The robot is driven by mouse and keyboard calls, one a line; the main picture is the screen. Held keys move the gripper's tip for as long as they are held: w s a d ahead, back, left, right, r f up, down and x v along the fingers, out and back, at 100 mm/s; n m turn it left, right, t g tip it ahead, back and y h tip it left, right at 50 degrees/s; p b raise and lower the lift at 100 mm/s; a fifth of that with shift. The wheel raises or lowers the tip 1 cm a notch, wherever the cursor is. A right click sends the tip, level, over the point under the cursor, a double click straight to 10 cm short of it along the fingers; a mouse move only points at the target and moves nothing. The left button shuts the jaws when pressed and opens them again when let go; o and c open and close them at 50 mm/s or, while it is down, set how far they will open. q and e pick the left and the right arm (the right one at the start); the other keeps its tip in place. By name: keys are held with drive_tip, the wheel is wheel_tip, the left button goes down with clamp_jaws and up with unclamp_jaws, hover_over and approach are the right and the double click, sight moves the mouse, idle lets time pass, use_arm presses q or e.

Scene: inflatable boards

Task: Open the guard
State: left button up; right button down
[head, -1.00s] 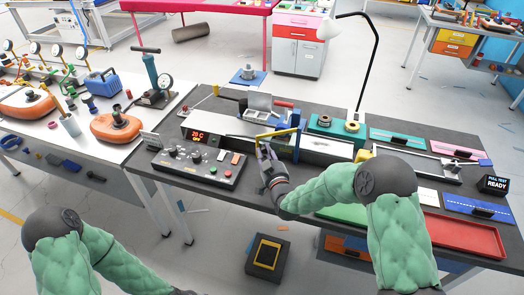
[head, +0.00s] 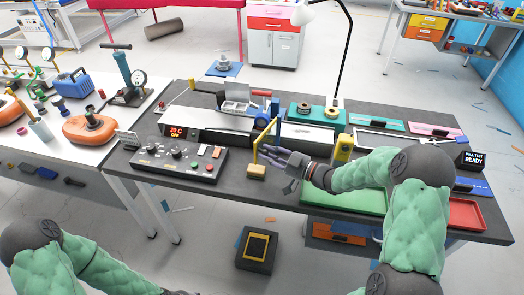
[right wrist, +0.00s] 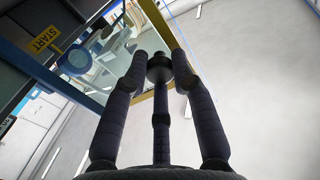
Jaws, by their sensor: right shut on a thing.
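The guard (head: 266,134) is a clear panel with a yellow frame, on the sealing machine beside its blue posts. In the head view it stands swung out toward the table's front edge. My right gripper (head: 268,154) is at the guard's near edge, its dark fingers closed on it. In the right wrist view the fingers (right wrist: 160,62) meet at a dark knob-like piece at the yellow frame (right wrist: 157,18); the exact contact is partly hidden. My left arm shows at the lower left, but its gripper is out of frame.
A yellow block (head: 257,172) sits just below the guard; a START label (right wrist: 43,39) shows in the wrist view. A control box (head: 180,160) stands to the left.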

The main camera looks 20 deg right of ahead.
drive_tip(key=shift+s+d+r+n+g+y+p, duration=0.15)
drive_tip(key=shift+d+n+g+y+p, duration=0.05)
drive_tip(key=shift+d+n+g+y, duration=0.25)
drive_tip(key=shift+s+d+r+n+g+y+p, duration=0.15)
drive_tip(key=shift+s+d+n+g+y+p, duration=0.1)
drive_tip(key=shift+d+n+g+y, duration=0.2)
drive_tip(key=shift+s+d+r+n+g+y+p, duration=0.1)
drive_tip(key=shift+d+r+n+g+y+p, duration=0.1)
drive_tip(key=shift+d+n+g+y, duration=0.25)
drive_tip(key=shift+d, duration=0.1)
drive_tip(key=c, duration=1.1)
unclamp_jaws()
drive_tip(key=shift+o, duration=0.4)
drive_tip(key=shift+s+f, duration=0.1)
drive_tip(key=shift+f, duration=0.15)
drive_tip(key=v, duration=1.1)
drive_tip(key=shift+s+d, duration=0.3)
